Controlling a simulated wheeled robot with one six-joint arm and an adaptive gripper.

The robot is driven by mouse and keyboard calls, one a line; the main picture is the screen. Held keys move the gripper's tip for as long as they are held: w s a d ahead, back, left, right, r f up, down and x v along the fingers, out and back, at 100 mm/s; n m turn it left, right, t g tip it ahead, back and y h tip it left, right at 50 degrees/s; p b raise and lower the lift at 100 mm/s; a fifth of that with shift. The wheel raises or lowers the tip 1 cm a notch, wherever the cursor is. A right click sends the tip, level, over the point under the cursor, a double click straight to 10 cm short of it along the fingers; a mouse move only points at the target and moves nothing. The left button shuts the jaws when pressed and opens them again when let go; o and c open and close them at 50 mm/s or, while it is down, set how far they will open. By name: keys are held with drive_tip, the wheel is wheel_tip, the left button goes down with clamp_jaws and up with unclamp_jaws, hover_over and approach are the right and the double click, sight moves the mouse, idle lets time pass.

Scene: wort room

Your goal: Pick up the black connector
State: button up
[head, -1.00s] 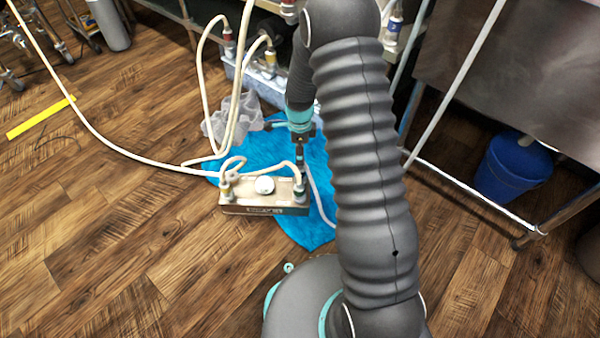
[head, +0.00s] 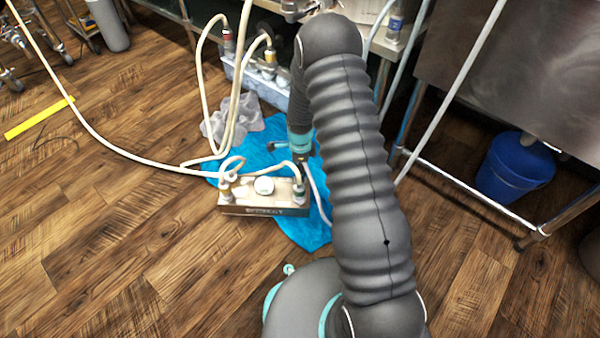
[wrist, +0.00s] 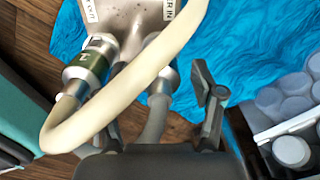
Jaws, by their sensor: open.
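A metal box (head: 262,208) with connectors and hoses stands on a blue sheet in the head view; part of it also shows at the top of the wrist view (wrist: 122,12). In the wrist view, a connector with a dark green band (wrist: 85,66) carries a cream hose. Beside it, a greyish connector (wrist: 162,80) with a grey hose sits partly behind that cream hose. I cannot tell which is the black connector. My gripper (wrist: 160,112) is open close to these connectors, and the grey hose runs between its fingers. The left finger is largely hidden.
The cream hose (wrist: 130,92) loops across the front of my gripper. Blue sheet (head: 316,232) lies around the box. White-capped containers (wrist: 292,150) stand at right in the wrist view.

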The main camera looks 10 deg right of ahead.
clamp_jaws()
drive_tip(key=shift+r, duration=0.1)
drive_tip(key=shift+r, duration=0.45)
drive_tip(key=r, duration=0.3)
drive_tip(key=shift+d+r+p, duration=0.35)
drive_tip(key=shift+r+p, duration=0.05)
drive_tip(key=s+d+r, duration=0.2)
drive_tip(key=d+r, duration=0.1)
drive_tip(key=d, duration=0.2)
drive_tip(key=s+d+r+p, duration=0.1)
drive_tip(key=d+r, duration=0.2)
drive_tip(key=d, duration=0.2)
drive_tip(key=shift+s+d, duration=0.2)
drive_tip(key=shift+s, duration=0.15)
drive_tip(key=shift+r, duration=0.2)
drive_tip(key=shift+r+p, duration=1.35)
drive_tip(key=shift+r, duration=0.8)
